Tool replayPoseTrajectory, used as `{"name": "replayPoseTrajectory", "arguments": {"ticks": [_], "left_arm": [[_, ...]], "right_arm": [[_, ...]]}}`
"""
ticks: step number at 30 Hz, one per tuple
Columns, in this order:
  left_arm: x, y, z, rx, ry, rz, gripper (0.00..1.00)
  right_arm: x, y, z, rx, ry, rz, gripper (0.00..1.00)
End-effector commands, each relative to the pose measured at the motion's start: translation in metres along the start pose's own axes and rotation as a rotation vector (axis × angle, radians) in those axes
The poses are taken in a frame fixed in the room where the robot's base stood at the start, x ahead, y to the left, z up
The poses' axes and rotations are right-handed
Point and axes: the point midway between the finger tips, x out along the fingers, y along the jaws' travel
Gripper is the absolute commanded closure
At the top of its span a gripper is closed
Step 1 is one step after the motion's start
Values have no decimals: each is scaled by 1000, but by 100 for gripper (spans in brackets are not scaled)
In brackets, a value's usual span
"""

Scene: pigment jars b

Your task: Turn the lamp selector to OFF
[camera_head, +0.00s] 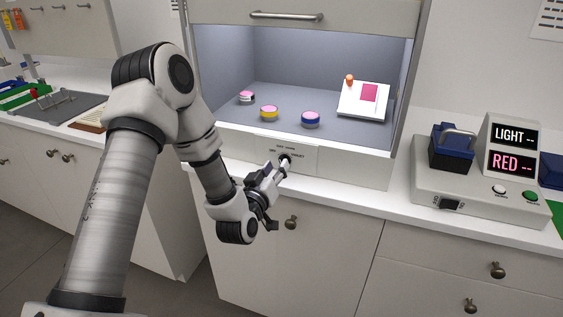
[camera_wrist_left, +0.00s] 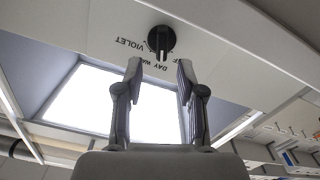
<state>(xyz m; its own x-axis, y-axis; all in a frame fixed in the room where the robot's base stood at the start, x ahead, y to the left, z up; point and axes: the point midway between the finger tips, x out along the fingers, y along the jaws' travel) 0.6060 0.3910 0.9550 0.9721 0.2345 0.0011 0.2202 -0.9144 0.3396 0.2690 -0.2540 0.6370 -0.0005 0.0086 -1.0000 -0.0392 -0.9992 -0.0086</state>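The lamp selector (camera_head: 286,158) is a small black knob on the white front panel below the lit cabinet. Labels are printed around it; VIOLET and DAY are readable upside down in the wrist view, with a partly hidden word next to DAY. In the wrist view the knob (camera_wrist_left: 161,40) shows just beyond the fingertips, its ridge running up and down the picture. Its exact setting is hard to tell. My left gripper (camera_head: 279,167) is at the panel by the knob. In the wrist view its fingers (camera_wrist_left: 159,65) are apart, with a gap between them and nothing held. My right gripper is out of view.
Inside the cabinet stand several jars, with a pink-and-yellow one (camera_head: 269,112), and a white board (camera_head: 363,101) with a pink patch. A device (camera_head: 480,187) with LIGHT and RED displays stands on the right counter.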

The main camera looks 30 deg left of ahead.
Motion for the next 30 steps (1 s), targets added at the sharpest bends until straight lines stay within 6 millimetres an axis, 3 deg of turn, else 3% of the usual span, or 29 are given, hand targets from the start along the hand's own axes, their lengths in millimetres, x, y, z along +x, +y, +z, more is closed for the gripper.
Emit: {"name": "replayPoseTrajectory", "arguments": {"ticks": [6,13,17,30], "left_arm": [[29,0,0,0,-1,1,61],[31,0,1,-1,-2,0,61],[30,0,1,0,-2,0,100],[30,-1,2,-37,0,0,100]], "right_arm": [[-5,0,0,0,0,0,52],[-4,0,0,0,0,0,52],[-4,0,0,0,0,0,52],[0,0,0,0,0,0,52]]}}
